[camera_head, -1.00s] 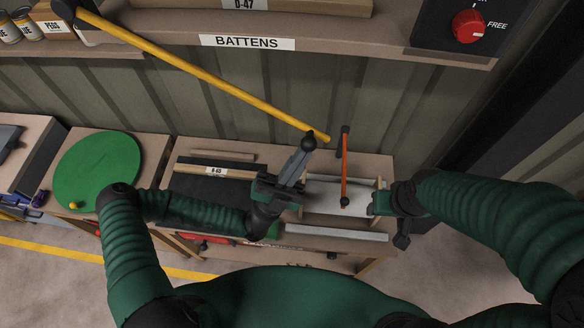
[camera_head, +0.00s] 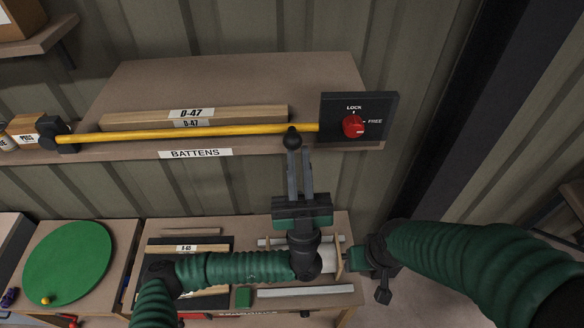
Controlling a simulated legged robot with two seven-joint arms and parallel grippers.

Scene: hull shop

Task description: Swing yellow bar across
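The yellow bar (camera_head: 190,133) lies nearly level across the front of the upper shelf. Its left end is at a dark pivot (camera_head: 52,134); its right end reaches the black panel (camera_head: 381,107). A black ball knob (camera_head: 291,138) sits near its right end. My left gripper (camera_head: 298,152) points up with its fingertips at this knob and appears shut on it. The panel's red dial (camera_head: 353,126) stands between LOCK and FREE labels, its white mark toward FREE. My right gripper (camera_head: 356,259) is low beside the bench; its fingers are too unclear to judge.
A wooden batten (camera_head: 250,114) labelled D-47 lies on the shelf behind the bar. Below, the bench holds a black tray, battens and a pale tray beneath my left arm. A green disc (camera_head: 68,262) is at the left.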

